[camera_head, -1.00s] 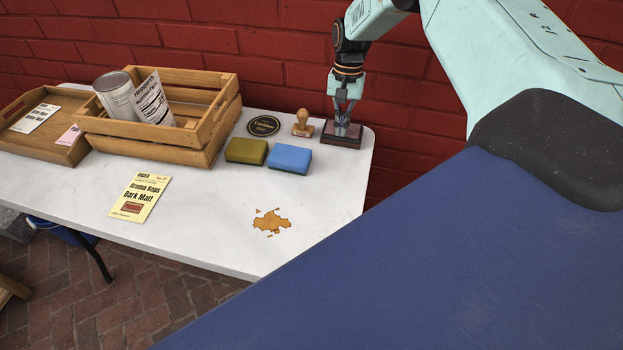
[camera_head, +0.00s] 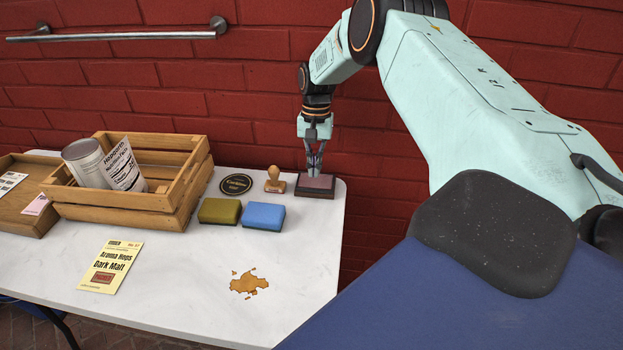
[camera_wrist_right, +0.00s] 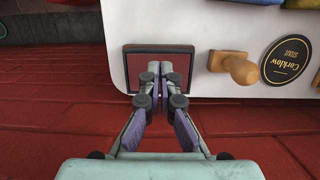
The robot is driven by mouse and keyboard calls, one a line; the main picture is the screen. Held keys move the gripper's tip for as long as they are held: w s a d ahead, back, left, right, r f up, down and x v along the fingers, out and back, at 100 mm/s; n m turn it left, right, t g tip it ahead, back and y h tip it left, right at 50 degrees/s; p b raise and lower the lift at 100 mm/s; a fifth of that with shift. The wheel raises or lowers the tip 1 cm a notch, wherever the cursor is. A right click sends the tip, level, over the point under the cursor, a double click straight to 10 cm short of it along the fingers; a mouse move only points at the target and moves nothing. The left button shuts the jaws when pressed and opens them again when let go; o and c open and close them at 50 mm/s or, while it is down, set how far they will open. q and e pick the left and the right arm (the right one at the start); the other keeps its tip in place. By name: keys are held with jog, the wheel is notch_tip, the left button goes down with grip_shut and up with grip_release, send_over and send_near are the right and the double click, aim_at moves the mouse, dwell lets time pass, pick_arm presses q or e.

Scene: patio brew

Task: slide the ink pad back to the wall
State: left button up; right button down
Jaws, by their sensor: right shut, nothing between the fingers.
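The ink pad (camera_head: 317,187) is a dark framed rectangle with a dull red top. It lies flat at the table's back right corner, close to the brick wall. It also shows in the right wrist view (camera_wrist_right: 182,64). My right gripper (camera_head: 314,173) points down over the pad, with its fingers together and nothing between them. In the right wrist view its fingertips (camera_wrist_right: 154,68) cover the middle of the pad; I cannot tell whether they touch it. My left gripper is not in view.
A wooden stamp (camera_head: 275,181) stands just left of the pad, with a round black coaster (camera_head: 236,184) beyond it. A blue sponge (camera_head: 264,216) and a green one (camera_head: 219,211) lie in front. A wooden crate (camera_head: 190,185) stands left. The red wall (camera_head: 250,104) rises behind the table.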

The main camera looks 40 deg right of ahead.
aim_at(315, 180)
notch_tip(315, 180, up, 9)
jog(key=d, duration=0.1)
jog(key=shift+w, duration=0.45)
jog(key=shift+d+f, duration=0.1)
